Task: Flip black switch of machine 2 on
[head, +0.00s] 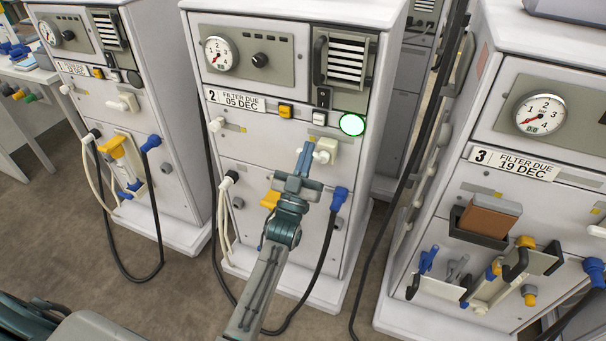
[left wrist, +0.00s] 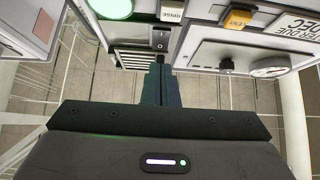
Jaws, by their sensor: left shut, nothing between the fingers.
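Machine 2 (head: 280,130) stands in the middle of the head view, with a "2 FILTER DUE 05 DEC" label. Its small black switch (head: 323,97) sits below the vent grille, left of a lit green round lamp (head: 352,124). In the left wrist view the black switch (left wrist: 160,40) shows just beyond the fingertips; I cannot tell which way it is tipped. My left gripper (head: 305,150) is shut and empty, in front of machine 2, with its tips below the switch in the head view. Its closed fingers (left wrist: 158,75) point toward the panel; contact cannot be told. My right gripper is not in view.
A yellow button (head: 286,111) and a white button (head: 318,117) sit close to the switch. A pale knob (head: 325,150) sticks out near the fingertips. Machine 1 (head: 105,100) stands left and machine 3 (head: 550,190) right. Hoses hang along the machine fronts.

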